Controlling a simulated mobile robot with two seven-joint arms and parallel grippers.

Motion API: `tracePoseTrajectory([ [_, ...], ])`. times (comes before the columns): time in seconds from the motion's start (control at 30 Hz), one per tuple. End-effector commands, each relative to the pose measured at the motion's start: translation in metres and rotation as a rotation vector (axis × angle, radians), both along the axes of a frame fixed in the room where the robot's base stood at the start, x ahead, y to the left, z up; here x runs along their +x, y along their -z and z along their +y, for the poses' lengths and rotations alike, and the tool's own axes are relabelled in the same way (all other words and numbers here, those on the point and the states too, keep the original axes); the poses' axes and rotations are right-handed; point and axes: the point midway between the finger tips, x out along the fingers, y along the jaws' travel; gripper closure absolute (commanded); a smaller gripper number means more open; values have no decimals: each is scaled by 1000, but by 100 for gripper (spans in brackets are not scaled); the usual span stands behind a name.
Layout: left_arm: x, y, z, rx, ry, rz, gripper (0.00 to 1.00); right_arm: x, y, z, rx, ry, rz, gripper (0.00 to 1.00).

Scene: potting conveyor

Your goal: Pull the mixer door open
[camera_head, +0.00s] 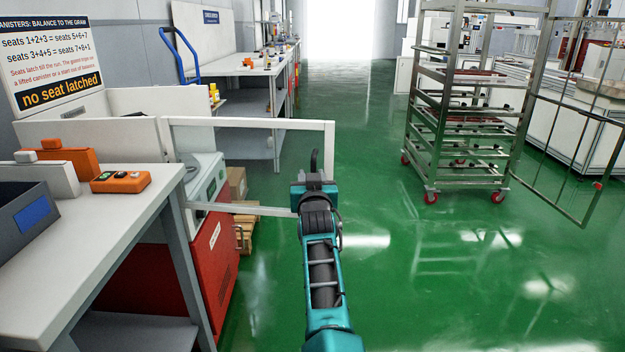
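The mixer door, a pale framed panel (270,122), stands out to the right from the white housing at the left, over the green floor. Its middle is see-through, with the machine and floor showing behind it. The mixer appears to be the grey unit with a green panel (213,187) above a red cabinet. My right gripper (315,165), on a teal arm from the bottom, is at the door's lower right corner and hides it. I cannot tell whether it touches the frame, and its fingers are not clear. My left gripper is not in view.
A white table (120,215) at the left holds an orange box (121,182) and a grey bin (25,222). The green floor between is clear.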

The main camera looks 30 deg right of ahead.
Motion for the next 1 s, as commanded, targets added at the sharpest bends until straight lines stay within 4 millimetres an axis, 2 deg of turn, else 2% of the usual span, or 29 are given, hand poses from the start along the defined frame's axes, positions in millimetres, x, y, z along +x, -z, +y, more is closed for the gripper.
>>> tracePoseTrajectory([
  [0.17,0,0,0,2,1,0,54,0,-1,-2,0,3,0,66],
  [0.33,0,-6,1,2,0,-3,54,-1,-19,-2,-1,4,-2,66],
  [0.8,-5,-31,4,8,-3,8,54,0,-133,-1,-1,2,-5,66],
  [1.0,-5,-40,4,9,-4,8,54,0,-174,-1,0,1,-3,66],
])
